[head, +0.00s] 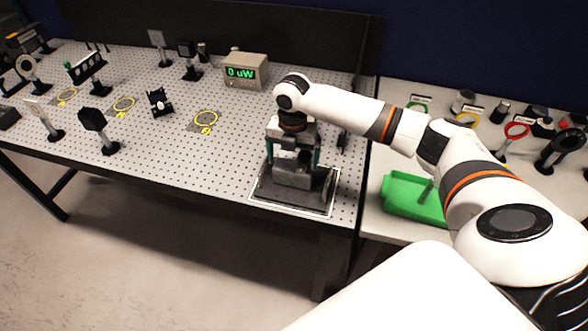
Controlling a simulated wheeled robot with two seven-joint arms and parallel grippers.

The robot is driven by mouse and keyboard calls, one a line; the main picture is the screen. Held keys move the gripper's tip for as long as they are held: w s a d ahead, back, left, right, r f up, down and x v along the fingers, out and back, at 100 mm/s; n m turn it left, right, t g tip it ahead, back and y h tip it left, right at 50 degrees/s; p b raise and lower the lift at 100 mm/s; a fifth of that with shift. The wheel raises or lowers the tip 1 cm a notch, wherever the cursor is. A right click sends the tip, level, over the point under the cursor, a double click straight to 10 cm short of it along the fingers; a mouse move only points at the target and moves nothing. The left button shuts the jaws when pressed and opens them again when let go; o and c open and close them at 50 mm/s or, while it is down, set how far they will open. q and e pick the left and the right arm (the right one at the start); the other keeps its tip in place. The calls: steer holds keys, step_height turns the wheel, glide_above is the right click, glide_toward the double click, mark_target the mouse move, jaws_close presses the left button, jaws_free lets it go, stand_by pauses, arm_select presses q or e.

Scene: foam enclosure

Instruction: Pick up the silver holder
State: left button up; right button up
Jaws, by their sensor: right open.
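A silver block-like holder (292,178) stands in a dark foam tray (262,192) near the front right corner of the perforated table. My right gripper (292,161) points down over it, with its fingers apart on either side of the silver part. The gripper is open. Whether the fingers touch the holder cannot be told at this size. The gripper body hides the top of the holder. My left gripper is not in view.
A power meter (245,71) reading 0 uW stands behind the gripper. Posts with optics and yellow rings (206,121) lie to the left. A green bin (398,197) and several mounts are on the right side table. The table middle is mostly clear.

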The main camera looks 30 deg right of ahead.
mark_target(293, 165)
steer(key=shift+d+f+p, duration=0.1)
steer(key=shift+f+p, duration=0.3)
steer(key=shift+f, duration=1.45)
steer(key=c, duration=0.9)
steer(key=shift+w+r, duration=0.1)
steer(key=shift+c, duration=1)
steer(key=shift+r, duration=0.1)
